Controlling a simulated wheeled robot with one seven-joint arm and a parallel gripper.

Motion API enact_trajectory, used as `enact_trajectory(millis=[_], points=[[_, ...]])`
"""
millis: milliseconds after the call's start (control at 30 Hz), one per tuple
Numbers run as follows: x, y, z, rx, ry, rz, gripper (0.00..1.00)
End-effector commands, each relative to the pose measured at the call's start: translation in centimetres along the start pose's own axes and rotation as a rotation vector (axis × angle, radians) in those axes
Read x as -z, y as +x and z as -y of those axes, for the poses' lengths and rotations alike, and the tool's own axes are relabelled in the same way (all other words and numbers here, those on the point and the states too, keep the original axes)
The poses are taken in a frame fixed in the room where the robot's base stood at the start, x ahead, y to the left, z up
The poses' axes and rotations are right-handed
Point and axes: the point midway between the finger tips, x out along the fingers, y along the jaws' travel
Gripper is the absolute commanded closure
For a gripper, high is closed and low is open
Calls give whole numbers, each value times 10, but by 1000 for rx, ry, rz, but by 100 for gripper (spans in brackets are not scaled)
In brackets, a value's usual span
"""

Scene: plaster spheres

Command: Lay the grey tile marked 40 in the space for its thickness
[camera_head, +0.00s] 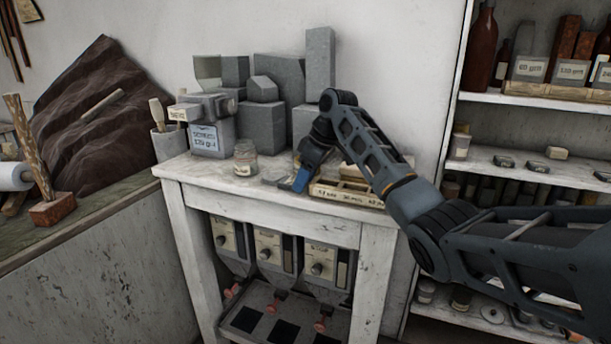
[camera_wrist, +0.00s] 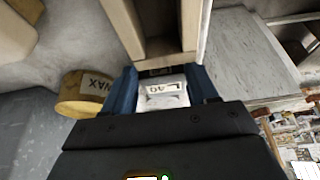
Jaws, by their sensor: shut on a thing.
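My gripper (camera_wrist: 163,95), with blue fingers, is shut on the grey tile (camera_wrist: 165,101), whose pale label reads 40 upside down in the wrist view. In the head view my gripper (camera_head: 303,178) points down at the left end of a wooden rack (camera_head: 347,198) on the white table. The rack's front labels carry thickness marks in mm, partly too small to read. In the wrist view the rack (camera_wrist: 117,22) lies just ahead of the tile, with an open slot between its wooden walls. I cannot tell whether tile and rack touch.
A tin marked WAX (camera_wrist: 84,93) lies left of my gripper in the wrist view. A glass jar (camera_head: 245,158) stands to the left on the table (camera_head: 270,215). Grey blocks (camera_head: 262,125) crowd the back, and a tall one (camera_head: 320,62) rises behind my arm.

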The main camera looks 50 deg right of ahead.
Motion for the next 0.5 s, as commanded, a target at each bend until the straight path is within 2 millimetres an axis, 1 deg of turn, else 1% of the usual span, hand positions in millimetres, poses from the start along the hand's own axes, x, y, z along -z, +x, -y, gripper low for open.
enact_trajectory(millis=[300,333,500], points=[[-1,2,0,0,0,-1,82],[-1,2,0,-1,0,0,40],[-1,2,0,-1,0,0,24]])
